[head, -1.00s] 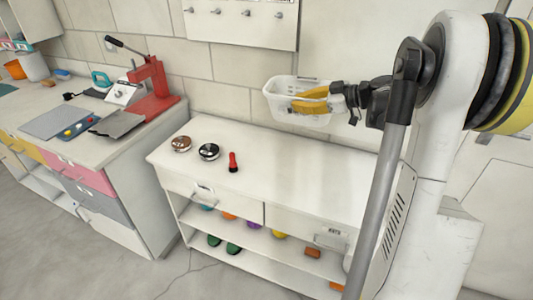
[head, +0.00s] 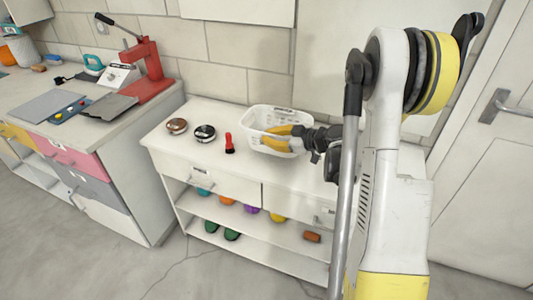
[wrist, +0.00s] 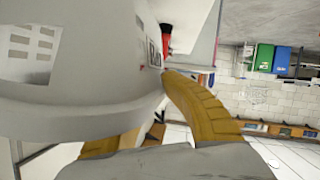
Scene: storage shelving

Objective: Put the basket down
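The white basket (head: 257,121) is at the top of the white cabinet (head: 190,150), towards its back and right of the red-handled item. It looks upright and at about the level of the top; I cannot tell whether its base touches it. My gripper (head: 272,136) reaches in from the right, with its yellow fingers at the basket's near right side. It appears shut on the basket's wall. In the wrist view the basket's pale wall (wrist: 90,95) fills the left, close against the yellow fingers; the contact itself is partly hidden.
Two round tins, one brown (head: 177,126) and one black (head: 205,132), and a red-handled item (head: 229,144) stand left of the basket. Coloured items lie on the shelves below. A counter with a red press (head: 150,75) is at the left. A tiled wall is behind.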

